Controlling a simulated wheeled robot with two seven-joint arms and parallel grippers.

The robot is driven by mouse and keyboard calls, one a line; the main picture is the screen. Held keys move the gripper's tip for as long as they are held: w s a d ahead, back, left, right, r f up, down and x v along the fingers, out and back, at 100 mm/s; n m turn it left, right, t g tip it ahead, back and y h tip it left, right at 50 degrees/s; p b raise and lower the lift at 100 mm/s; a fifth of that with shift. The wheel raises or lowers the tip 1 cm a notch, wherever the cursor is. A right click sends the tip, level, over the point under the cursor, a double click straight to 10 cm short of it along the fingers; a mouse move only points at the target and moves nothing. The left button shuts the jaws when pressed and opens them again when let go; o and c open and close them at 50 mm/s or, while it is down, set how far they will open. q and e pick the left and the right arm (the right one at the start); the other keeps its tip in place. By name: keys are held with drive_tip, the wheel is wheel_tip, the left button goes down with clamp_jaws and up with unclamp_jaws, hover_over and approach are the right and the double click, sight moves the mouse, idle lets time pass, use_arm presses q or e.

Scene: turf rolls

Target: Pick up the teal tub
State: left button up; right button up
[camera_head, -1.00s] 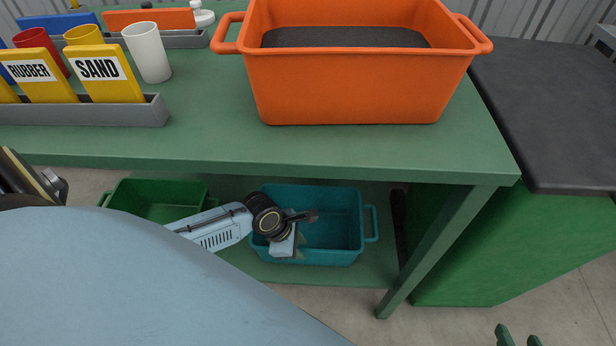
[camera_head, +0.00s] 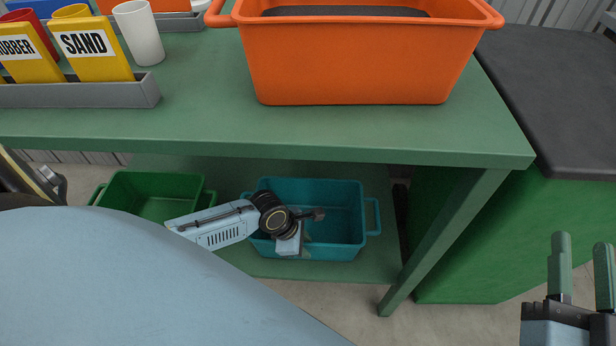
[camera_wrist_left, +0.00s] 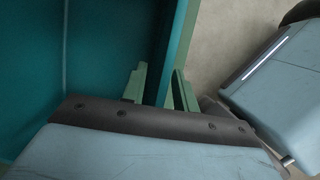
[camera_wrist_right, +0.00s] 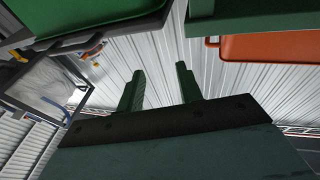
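The teal tub (camera_head: 335,215) sits on the low shelf under the green table, right of a green tub. My left gripper (camera_head: 289,243) is at the tub's near wall, its fingers hard to make out in the head view. In the left wrist view, the open left gripper (camera_wrist_left: 160,88) has one finger on each side of the teal tub's wall (camera_wrist_left: 177,50), with a gap visible on the inner side. My right gripper (camera_head: 582,262) is open and empty at the lower right, away from the tub. It also shows open in the right wrist view (camera_wrist_right: 158,85).
The green tub (camera_head: 155,197) stands left of the teal one. The table edge (camera_head: 300,150) overhangs the shelf, and a table leg (camera_head: 445,240) stands to the right. An orange tub (camera_head: 360,65) and a grey rack (camera_head: 80,94) are on top. A black-topped green block (camera_head: 560,110) is at right.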

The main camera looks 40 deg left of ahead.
use_arm(q)
drive_tip(key=shift+w+d+f+b, duration=0.2)
drive_tip(key=shift+f+b, duration=0.1)
drive_tip(key=shift+f, duration=0.25)
use_arm(e)
drive_tip(key=shift+s+a+r+t+y, duration=0.1)
drive_tip(key=shift+s+r+t+y, duration=0.2)
drive_tip(key=shift+r+t, duration=0.45)
drive_tip(key=shift+s+a+r+t+y, duration=0.1)
drive_tip(key=shift+s+r+t+y, duration=0.3)
drive_tip(key=shift+r, duration=0.55)
drive_tip(key=shift+w, duration=0.1)
use_arm(q)
clamp_jaws()
use_arm(e)
drive_tip(key=shift+h, duration=0.3)
use_arm(q)
drive_tip(key=shift+r, duration=0.1)
